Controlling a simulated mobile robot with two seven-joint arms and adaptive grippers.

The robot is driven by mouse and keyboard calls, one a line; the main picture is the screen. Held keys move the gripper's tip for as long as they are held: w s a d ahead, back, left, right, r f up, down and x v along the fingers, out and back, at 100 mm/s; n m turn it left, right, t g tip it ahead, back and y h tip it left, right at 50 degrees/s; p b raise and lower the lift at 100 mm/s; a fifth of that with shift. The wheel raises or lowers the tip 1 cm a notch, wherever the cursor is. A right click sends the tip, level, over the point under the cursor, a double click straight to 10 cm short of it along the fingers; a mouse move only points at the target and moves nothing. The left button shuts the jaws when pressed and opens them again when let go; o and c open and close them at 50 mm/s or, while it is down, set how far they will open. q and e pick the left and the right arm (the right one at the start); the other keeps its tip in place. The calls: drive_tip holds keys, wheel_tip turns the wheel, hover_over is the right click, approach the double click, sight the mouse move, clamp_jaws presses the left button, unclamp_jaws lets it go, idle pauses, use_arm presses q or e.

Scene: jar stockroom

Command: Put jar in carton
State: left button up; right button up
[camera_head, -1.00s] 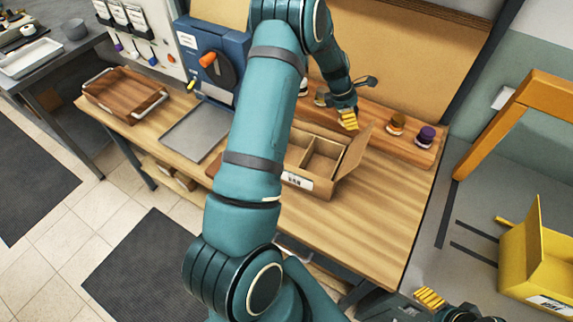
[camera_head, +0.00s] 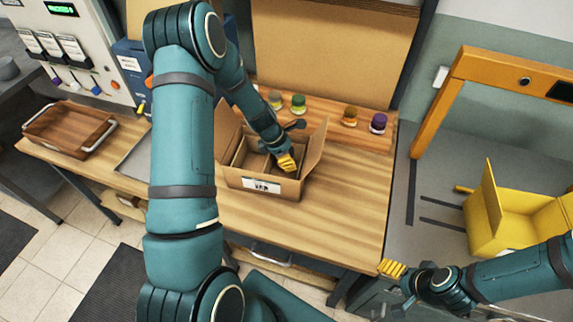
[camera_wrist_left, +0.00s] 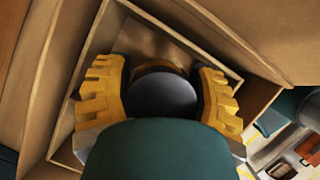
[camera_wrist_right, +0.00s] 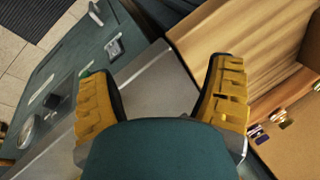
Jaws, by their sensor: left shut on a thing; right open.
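The open brown carton (camera_head: 289,187) stands on the wooden bench, its flaps up and dividers inside. My left gripper (camera_head: 287,162) reaches into the carton's right part in the head view. In the left wrist view, my left gripper (camera_wrist_left: 163,85) is shut on a jar (camera_wrist_left: 162,97) with a dark grey lid. Carton walls and a divider surround the jar there; whether it touches the carton floor cannot be told. The head view hides this jar. My right gripper (camera_head: 392,269) is open and empty by the bench's front right corner; its fingers show apart in the right wrist view (camera_wrist_right: 165,85).
Jars with olive (camera_head: 276,100), green (camera_head: 299,104), brown (camera_head: 350,117) and purple (camera_head: 378,123) lids stand on the back ledge. A wooden tray (camera_head: 68,132) lies at the left. A yellow box (camera_head: 510,220) stands at the right. The bench right of the carton is clear.

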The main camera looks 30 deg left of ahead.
use_arm(q)
wheel_tip(320, 180, down, 4)
drive_tip(key=shift+r, duration=0.25)
drive_tip(key=shift+b, duration=0.3)
drive_tip(key=shift+f+b, duration=0.35)
drive_tip(key=shift+f, duration=0.15)
drive_tip(key=o, duration=1)
